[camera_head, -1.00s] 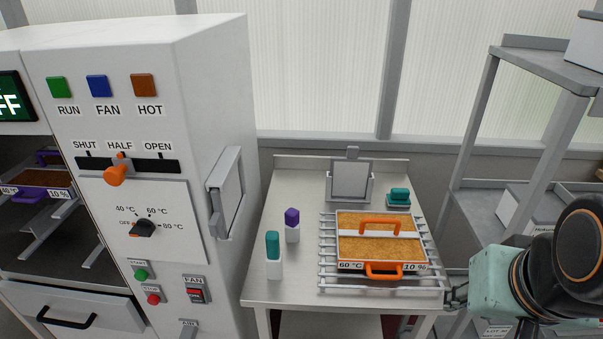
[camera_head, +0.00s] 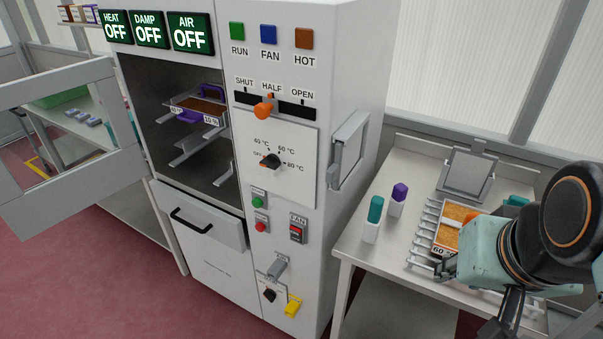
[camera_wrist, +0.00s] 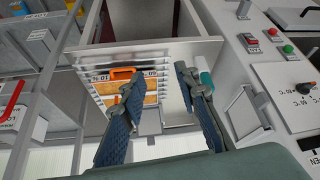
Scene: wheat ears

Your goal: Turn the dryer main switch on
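The dryer (camera_head: 345,75) is a white cabinet with its displays reading HEAT OFF, DAMP OFF and AIR OFF. Low on its front panel are a black rotary knob (camera_head: 269,295), a yellow tag-like part (camera_head: 292,305) and a grey lever or cover (camera_head: 278,266). The small labels there are too blurred to read, so I cannot tell which part is the main switch. My gripper (camera_head: 447,268) is over the side table, right of the dryer and well apart from the panel. In the wrist view my gripper (camera_wrist: 160,76) has its fingers apart with nothing between them.
The glazed dryer door (camera_head: 60,140) stands open at left. A red FAN switch (camera_head: 296,230), green start button (camera_head: 258,202) and red stop button (camera_head: 261,226) sit above. The side table (camera_head: 360,255) holds bottles and a grain tray (camera_head: 452,228). Red floor before the dryer is clear.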

